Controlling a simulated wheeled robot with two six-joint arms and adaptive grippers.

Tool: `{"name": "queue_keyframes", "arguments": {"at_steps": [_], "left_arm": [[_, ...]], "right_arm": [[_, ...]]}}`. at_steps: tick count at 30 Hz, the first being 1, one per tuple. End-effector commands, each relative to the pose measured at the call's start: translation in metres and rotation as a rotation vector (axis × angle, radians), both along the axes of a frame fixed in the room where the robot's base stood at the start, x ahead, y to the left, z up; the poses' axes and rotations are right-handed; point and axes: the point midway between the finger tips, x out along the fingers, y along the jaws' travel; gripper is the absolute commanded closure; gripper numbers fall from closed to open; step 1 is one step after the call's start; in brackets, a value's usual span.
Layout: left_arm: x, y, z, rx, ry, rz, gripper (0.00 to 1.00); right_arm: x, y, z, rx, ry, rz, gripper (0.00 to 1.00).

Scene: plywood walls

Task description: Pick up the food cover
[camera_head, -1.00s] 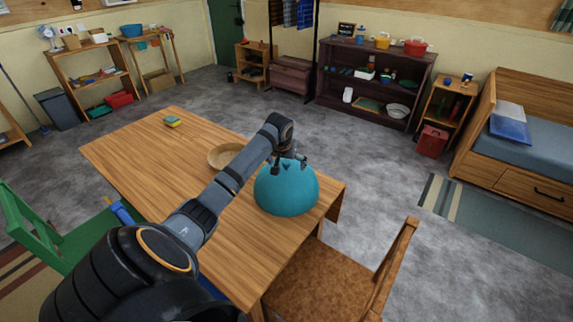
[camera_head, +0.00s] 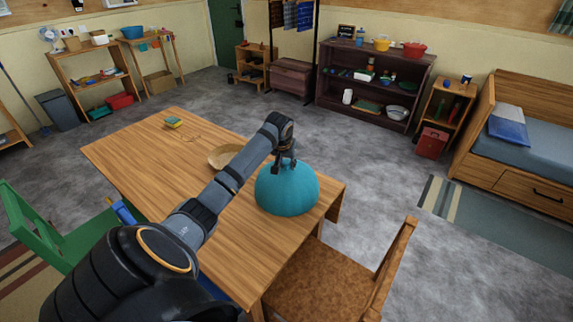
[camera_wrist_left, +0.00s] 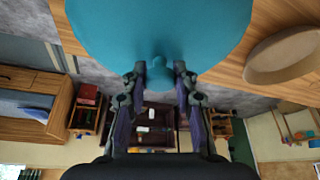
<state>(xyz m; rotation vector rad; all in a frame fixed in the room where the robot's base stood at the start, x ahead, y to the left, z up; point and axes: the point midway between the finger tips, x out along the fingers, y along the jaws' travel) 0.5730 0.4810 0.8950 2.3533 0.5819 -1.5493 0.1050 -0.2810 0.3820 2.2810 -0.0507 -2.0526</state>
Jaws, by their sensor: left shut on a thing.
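The food cover (camera_head: 287,192) is a teal dome near the right end of the wooden table (camera_head: 140,155). My left gripper (camera_head: 285,162) is at the top of the dome, reaching in from the left. In the left wrist view the dome (camera_wrist_left: 158,30) fills the top of the picture. There the two fingers of the left gripper (camera_wrist_left: 159,75) are on either side of the small knob on the dome and shut on it. The dome looks upright; I cannot tell whether its rim touches the table. My right gripper is not in view.
A shallow tan bowl (camera_head: 222,156) stands left of the dome, partly behind my arm. A sponge (camera_head: 173,122) lies at the far end of the table. A brown chair (camera_head: 335,275) is at the near right, a green chair (camera_head: 60,235) at the left.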

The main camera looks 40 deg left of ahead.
Motion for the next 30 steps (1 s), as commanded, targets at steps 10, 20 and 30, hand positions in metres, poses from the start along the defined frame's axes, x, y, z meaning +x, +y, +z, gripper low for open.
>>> {"name": "queue_keyframes", "arguments": {"at_steps": [10, 20, 30], "left_arm": [[-0.005, -0.002, -0.01, -0.01, 0.022, 0.003, 1.0], [-0.009, -0.003, 0.032, -0.003, 0.014, 0.001, 1.0], [-0.086, -0.045, 0.101, 0.012, 0.014, 0.0, 1.0]], "right_arm": [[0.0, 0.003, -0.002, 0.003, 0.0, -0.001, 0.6], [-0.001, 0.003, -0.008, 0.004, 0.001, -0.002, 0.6], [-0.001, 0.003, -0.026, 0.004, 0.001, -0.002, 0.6]]}}
